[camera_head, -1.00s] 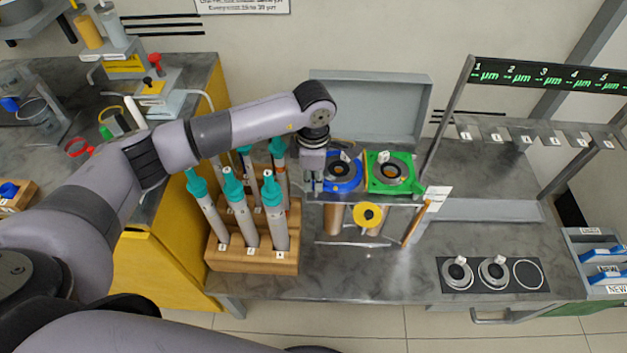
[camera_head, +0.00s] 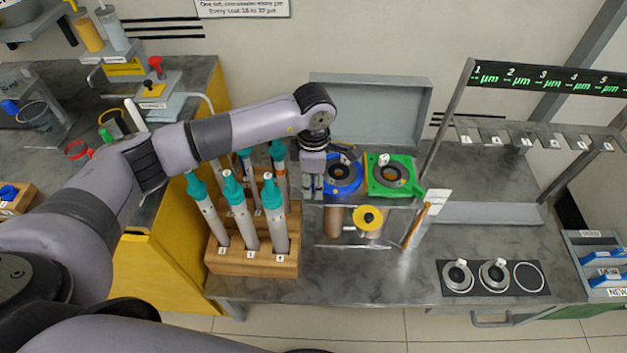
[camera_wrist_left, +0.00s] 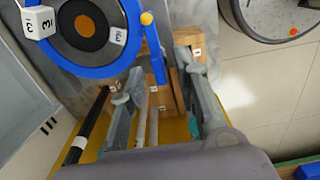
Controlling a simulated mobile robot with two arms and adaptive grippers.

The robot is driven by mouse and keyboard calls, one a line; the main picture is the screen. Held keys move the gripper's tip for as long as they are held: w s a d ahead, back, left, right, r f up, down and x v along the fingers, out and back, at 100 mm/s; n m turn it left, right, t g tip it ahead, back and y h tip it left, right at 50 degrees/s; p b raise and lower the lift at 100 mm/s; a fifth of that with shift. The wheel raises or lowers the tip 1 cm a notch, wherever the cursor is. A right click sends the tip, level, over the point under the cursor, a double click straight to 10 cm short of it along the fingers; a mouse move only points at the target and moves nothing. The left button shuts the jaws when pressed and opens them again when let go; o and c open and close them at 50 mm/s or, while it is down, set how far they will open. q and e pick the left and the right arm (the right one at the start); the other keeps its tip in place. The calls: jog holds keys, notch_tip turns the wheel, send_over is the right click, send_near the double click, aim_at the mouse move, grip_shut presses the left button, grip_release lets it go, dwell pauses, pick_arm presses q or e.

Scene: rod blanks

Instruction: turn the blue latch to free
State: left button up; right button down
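The blue ring fixture (camera_head: 329,182) sits on the bench stand beside a green one. In the left wrist view the blue ring (camera_wrist_left: 75,71) fills the upper left, and a blue latch bar (camera_wrist_left: 154,58) with a yellow knob (camera_wrist_left: 147,18) stands at its right edge. My left gripper (camera_head: 312,193) is at the ring's left side in the head view. In the left wrist view its two fingers are apart (camera_wrist_left: 160,61), with the latch bar showing between their tips. Contact cannot be told. The latch is not clear in the head view. My right gripper is not in view.
A wooden rack (camera_head: 252,266) of teal-capped rods stands close beside my left gripper and under the arm. The green fixture (camera_head: 409,163) adjoins the blue ring. A yellow spool (camera_head: 369,217) is below them. A grey raised lid (camera_head: 378,110) stands behind.

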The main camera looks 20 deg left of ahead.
aim_at(313, 185)
pick_arm(q)
notch_tip(313, 185, up, 12)
dwell(0.5)
jog(key=shift+f, duration=0.1)
